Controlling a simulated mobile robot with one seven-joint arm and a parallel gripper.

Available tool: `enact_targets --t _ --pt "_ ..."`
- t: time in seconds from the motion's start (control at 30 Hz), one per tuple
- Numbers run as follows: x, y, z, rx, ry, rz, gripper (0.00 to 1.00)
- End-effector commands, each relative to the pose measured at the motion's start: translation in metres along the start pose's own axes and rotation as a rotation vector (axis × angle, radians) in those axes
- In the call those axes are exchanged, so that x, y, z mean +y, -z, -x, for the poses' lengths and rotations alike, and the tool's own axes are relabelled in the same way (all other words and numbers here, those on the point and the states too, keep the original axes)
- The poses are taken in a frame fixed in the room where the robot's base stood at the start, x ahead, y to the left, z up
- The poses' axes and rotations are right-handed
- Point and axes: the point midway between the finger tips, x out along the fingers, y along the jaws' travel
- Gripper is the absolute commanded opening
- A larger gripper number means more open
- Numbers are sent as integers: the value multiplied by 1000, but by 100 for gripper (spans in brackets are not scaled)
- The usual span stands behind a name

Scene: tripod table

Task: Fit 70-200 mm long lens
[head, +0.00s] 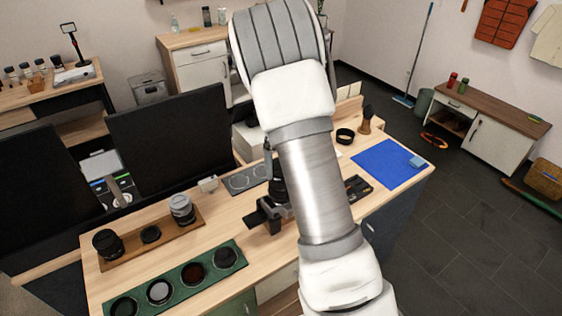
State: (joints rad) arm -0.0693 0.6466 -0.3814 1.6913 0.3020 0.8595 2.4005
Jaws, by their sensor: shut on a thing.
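A light grey lens (182,208) stands upright at the right end of a wooden tray (128,252) on the table. A black, camera-like body (269,214) is at mid-table, partly covered by my arm. A dark upright part shows just above it at the arm's left edge; I cannot tell what it belongs to. My arm crosses the middle of the view and hides my gripper and whatever it holds.
A green tray (187,281) with several round filters lies at the table's front. A grey mat (243,181) lies behind mid-table. A blue cloth (388,165) with a small blue block lies at the right. Black monitors (170,140) stand along the left back.

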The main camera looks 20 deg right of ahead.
Motion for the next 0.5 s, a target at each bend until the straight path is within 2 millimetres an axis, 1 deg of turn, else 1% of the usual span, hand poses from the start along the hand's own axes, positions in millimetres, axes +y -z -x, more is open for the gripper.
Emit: enact_targets --t 0.03,0.2,0.5 --pt "3 3 -3 12 -6 -31 25" --pt "2 3 -4 11 -6 -101 25" --pt "3 3 -6 11 -6 -110 25"
